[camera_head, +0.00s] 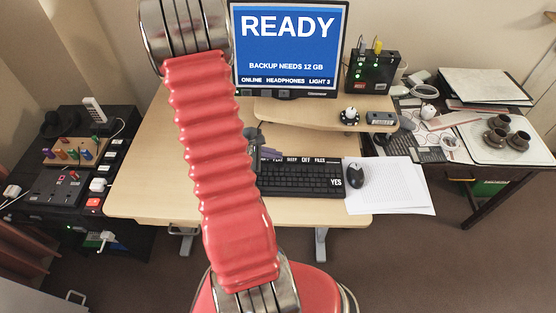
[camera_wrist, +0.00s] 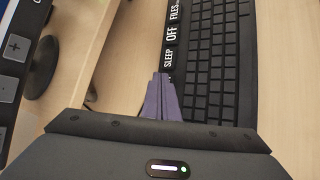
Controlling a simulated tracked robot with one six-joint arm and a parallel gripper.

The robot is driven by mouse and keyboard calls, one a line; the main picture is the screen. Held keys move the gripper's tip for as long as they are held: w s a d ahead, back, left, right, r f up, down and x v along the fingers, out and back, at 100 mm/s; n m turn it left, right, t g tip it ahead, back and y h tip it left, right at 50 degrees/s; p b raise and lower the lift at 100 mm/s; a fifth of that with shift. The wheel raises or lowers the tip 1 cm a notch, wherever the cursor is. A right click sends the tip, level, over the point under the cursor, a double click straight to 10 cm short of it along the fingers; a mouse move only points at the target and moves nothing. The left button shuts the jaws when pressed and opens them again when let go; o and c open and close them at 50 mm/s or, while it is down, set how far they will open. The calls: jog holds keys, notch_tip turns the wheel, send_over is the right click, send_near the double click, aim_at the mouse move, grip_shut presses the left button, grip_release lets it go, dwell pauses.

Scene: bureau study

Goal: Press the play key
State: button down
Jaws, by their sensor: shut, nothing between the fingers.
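The black keyboard (camera_head: 300,178) lies on the wooden desk, partly behind my red arm. Its top row has large labelled keys; in the wrist view the keyboard (camera_wrist: 218,70) shows SLEEP, OFF and FILES keys. No key marked play can be read; the stretch of that row beside SLEEP is covered by my fingers. My gripper (camera_head: 269,154) has purple fingers, shut and empty, at the left part of the top row. In the wrist view my gripper (camera_wrist: 162,76) has its tips right beside the SLEEP key; I cannot tell whether they touch a key.
The monitor (camera_head: 290,45) reads READY, BACKUP NEEDS 12 GB. A mouse (camera_head: 355,175) and papers (camera_head: 395,187) lie right of the keyboard. Bare desk (camera_head: 150,170) is left of my arm.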

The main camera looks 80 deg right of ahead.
aim_at(275, 161)
jog(key=shift+f, duration=0.15)
dwell(0.6)
jog(key=shift+r, duration=0.85)
jog(key=shift+r, duration=2.55)
